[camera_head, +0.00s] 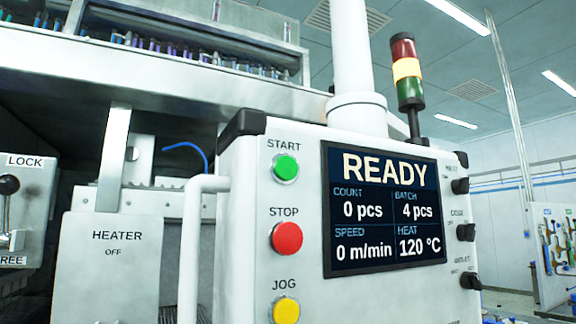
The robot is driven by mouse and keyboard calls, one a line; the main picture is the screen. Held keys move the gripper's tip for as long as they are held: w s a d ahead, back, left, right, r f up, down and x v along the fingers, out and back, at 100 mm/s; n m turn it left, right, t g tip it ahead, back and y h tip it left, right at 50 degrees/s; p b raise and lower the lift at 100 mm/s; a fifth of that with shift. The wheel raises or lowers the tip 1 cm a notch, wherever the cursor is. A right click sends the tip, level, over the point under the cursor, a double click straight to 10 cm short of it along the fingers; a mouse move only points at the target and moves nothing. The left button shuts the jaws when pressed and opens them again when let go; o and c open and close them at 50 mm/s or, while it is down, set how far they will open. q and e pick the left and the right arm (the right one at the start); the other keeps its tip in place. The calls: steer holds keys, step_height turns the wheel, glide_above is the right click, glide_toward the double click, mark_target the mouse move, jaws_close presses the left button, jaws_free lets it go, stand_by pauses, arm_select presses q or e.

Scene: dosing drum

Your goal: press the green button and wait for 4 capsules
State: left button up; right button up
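The green button (286,168) is the round one under the label START, at the top of the button column on the white control panel (240,230). The display (383,209) beside it reads READY, COUNT 0 pcs, BATCH 4 pcs, SPEED 0 m/min and HEAT 120 °C. No capsules can be made out in view. Neither of my grippers is in view.
Below the green button are a red STOP button (286,237) and a yellow JOG button (285,310). Black knobs (466,232) line the panel's right side. A signal tower (407,72) with its amber section bright rises above. A white pipe handle (190,250) stands left of the panel.

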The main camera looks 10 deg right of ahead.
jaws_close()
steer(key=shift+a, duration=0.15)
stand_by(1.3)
